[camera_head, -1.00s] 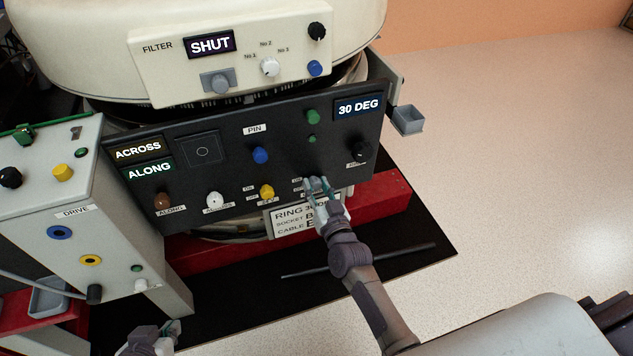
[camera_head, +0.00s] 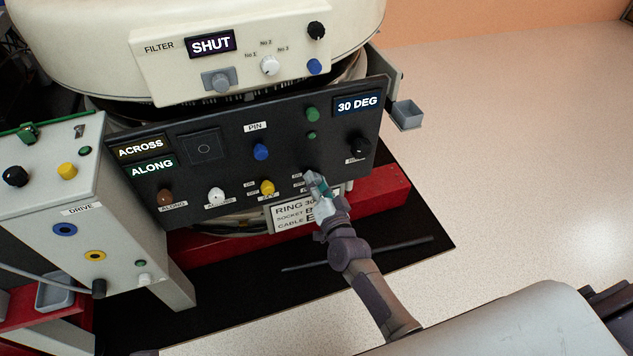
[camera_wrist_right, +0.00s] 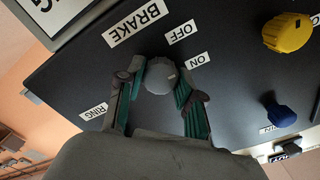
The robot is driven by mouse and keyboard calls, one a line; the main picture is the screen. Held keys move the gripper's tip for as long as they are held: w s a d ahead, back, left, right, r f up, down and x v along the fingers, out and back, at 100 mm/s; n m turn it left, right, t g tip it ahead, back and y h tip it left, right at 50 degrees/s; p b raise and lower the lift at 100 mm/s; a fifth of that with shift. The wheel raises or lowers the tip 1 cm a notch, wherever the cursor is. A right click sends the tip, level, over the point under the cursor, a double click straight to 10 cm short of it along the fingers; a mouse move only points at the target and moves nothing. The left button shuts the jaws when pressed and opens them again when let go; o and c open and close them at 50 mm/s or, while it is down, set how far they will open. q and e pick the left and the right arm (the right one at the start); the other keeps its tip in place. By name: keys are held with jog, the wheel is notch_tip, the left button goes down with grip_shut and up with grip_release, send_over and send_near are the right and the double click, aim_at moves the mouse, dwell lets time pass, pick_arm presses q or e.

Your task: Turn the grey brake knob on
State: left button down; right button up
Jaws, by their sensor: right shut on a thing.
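The grey brake knob (camera_wrist_right: 160,76) is on the dark panel (camera_wrist_right: 236,60) in the right wrist view, beside the BRAKE, OFF and ON labels. My right gripper (camera_wrist_right: 158,84) has its two teal-padded fingers on either side of the knob and is shut on it. Which label the knob points to is not clear. In the head view my right gripper (camera_head: 314,180) is at the panel's lower edge and hides the knob. My left gripper is not clearly in view; only a small sliver shows at the bottom left edge.
A yellow knob (camera_head: 267,187) and a blue knob (camera_head: 261,152) are left of my right gripper on the panel. A black knob (camera_head: 358,148) is to its right. A grey drive box (camera_head: 120,215) stands at left. The floor at right is clear.

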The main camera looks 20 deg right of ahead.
dwell(0.3)
jog(key=o, duration=1.2)
jog(key=shift+c, duration=0.2)
jog(key=s, duration=1.2)
jog(key=shift+d, duration=0.2)
jog(key=shift+a, duration=0.1)
